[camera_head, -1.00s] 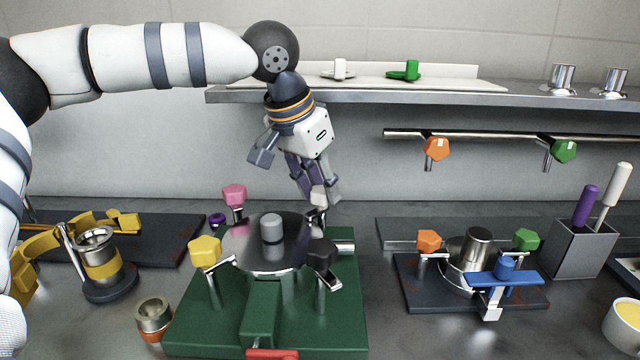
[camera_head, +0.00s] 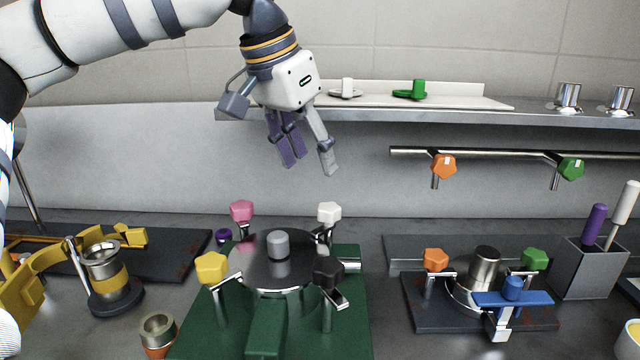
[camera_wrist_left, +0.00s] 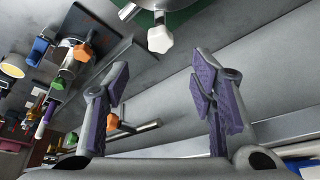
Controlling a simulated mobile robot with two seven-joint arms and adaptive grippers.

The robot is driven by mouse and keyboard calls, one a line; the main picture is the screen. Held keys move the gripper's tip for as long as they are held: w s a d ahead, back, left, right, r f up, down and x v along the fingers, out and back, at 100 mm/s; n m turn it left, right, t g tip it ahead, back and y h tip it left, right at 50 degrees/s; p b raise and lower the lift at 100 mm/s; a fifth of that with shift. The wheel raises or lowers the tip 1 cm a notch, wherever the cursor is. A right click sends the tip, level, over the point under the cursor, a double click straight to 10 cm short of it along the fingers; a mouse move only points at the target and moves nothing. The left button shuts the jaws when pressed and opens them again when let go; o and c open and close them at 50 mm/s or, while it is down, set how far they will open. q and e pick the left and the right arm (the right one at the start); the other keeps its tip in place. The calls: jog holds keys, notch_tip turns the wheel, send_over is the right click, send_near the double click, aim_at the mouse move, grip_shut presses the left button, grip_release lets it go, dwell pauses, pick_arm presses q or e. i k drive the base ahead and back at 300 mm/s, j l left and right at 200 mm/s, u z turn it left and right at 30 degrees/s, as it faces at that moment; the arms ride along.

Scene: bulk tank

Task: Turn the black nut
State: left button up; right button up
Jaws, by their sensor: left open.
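The black nut (camera_head: 328,271) sits on a post at the front right of the round steel lid on the green base (camera_head: 190,335). A white nut (camera_head: 329,212), a pink nut (camera_head: 241,210) and a yellow nut (camera_head: 211,267) stand around the same lid (camera_head: 262,268). My left gripper (camera_head: 308,168) is open and empty, in the air above and behind the lid, well apart from the black nut. In the left wrist view, its spread fingers (camera_wrist_left: 160,95) have nothing between them, and the white nut (camera_wrist_left: 160,39) shows beyond. My right gripper is not in view.
A shelf (camera_head: 450,114) and a rail (camera_head: 510,153) with orange and green knobs run along the back wall. A smaller fixture with a blue handle (camera_head: 512,298) stands at right, beside a tool holder (camera_head: 590,268).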

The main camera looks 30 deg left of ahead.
aim_at(327, 271)
jog(key=k, duration=1.5)
